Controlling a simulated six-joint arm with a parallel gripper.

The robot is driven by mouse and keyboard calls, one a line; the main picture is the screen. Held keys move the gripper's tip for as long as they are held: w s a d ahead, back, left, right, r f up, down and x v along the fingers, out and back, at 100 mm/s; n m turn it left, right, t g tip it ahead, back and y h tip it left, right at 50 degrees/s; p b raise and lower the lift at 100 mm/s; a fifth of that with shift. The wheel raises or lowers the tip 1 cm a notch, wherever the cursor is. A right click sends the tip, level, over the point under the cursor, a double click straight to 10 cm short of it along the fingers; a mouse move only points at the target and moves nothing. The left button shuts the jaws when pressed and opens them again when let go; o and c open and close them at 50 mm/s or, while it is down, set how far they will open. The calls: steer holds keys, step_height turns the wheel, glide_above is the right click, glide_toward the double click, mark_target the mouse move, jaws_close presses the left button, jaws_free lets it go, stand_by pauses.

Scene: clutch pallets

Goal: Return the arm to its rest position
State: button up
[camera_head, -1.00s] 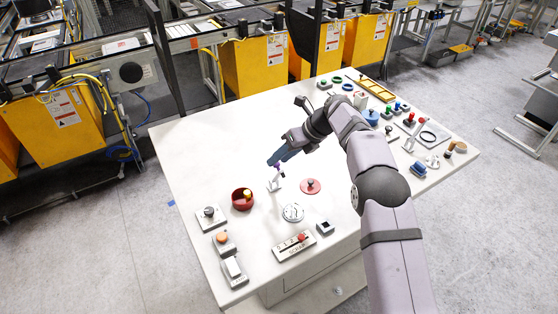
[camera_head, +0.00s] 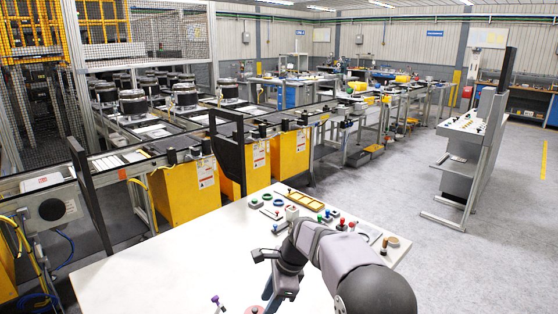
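My arm enters at the lower right and reaches left over the white table (camera_head: 150,265). My gripper (camera_head: 270,296), with blue fingers, hangs at the bottom edge of the picture, above the table's near part. The fingers are seen nearly edge-on and partly cut off, so I cannot tell whether they are open or shut. I see nothing held in it. A small purple-topped lever (camera_head: 216,301) stands to its left. A reddish disc (camera_head: 253,310) is partly visible just beside the fingers.
Along the table's far edge are a yellow tray (camera_head: 305,199), green rings (camera_head: 267,197) and several coloured knobs. A tan ring (camera_head: 393,241) lies at the right corner. Yellow bins (camera_head: 184,186) and a conveyor stand beyond. The table's left part is bare.

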steer(key=s+d+f+n+h, duration=0.1)
steer(key=s+d+n, duration=0.4)
steer(key=s, duration=0.4)
steer(key=s+d+f+n+h, duration=0.1)
steer(key=s+d+n, duration=0.5)
steer(key=s, duration=0.3)
steer(key=s+d+f+n+g+h, duration=0.1)
steer(key=s+d+n, duration=0.4)
steer(key=s, duration=0.5)
steer(key=shift+d+f+n+h, duration=0.4)
steer(key=shift+d+f, duration=0.1)
steer(key=shift+d, duration=0.35)
